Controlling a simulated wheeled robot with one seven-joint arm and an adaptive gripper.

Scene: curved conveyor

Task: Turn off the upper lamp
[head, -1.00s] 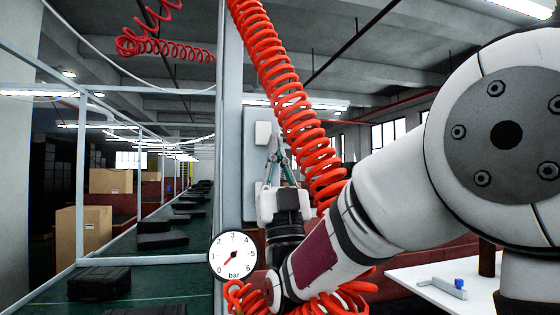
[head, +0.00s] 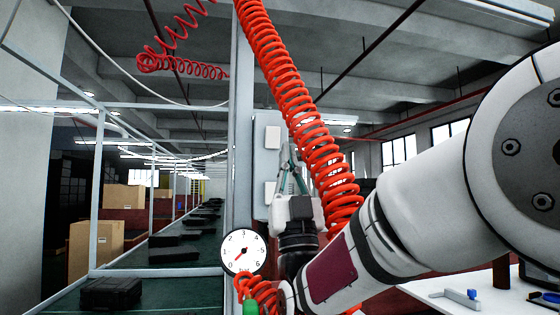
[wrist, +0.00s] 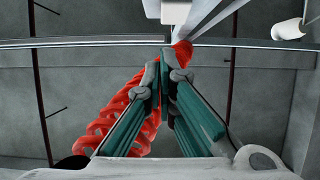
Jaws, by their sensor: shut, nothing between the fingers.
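No lamp is marked as the upper one. Two small white boxes are mounted one above the other on a grey upright panel in the head view: an upper box (head: 272,138) and a lower box (head: 270,189). I cannot tell whether they are lamps or switches. My gripper (head: 287,148) points upward just right of the boxes, its teal fingers closed together and empty. In the wrist view the fingertips (wrist: 165,58) meet, with a white block (wrist: 175,11) beyond them at the top edge. I cannot tell whether the gripper touches the panel.
A coiled red hose (head: 283,85) hangs close to the right of my gripper. A round pressure gauge (head: 244,252) and a green part (head: 250,307) are lower left. The conveyor with black cases (head: 112,292) runs left behind a frame. A white table (head: 420,289) is at right.

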